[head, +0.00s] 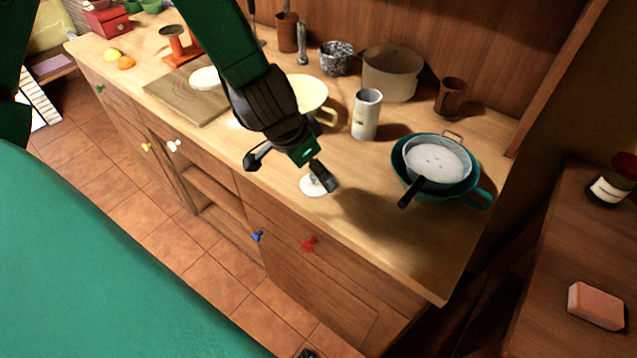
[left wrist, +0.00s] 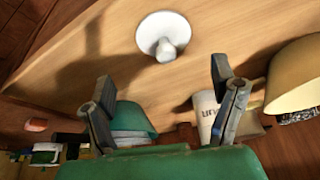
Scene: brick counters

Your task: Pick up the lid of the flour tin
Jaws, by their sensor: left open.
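The lid (head: 313,187), a white disc with a knob, lies on the wooden counter near its front edge. It also shows in the left wrist view (left wrist: 178,33), knob up, beyond the fingertips. The flour tin (head: 366,115) is a pale upright cylinder behind and right of the lid; its letters "UR" show on the tin in the left wrist view (left wrist: 207,112). My left gripper (head: 292,166) is open and empty, just above the lid and slightly to its left; its spread fingers show in the wrist view (left wrist: 162,78). My right gripper is not in view.
A teal bowl (head: 472,190) with a strainer (head: 437,160) stands to the right, its dark handle reaching toward the lid. A cream pan (head: 308,92) stands behind my left gripper. A cutting board (head: 187,92) lies left. The counter's front right is clear.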

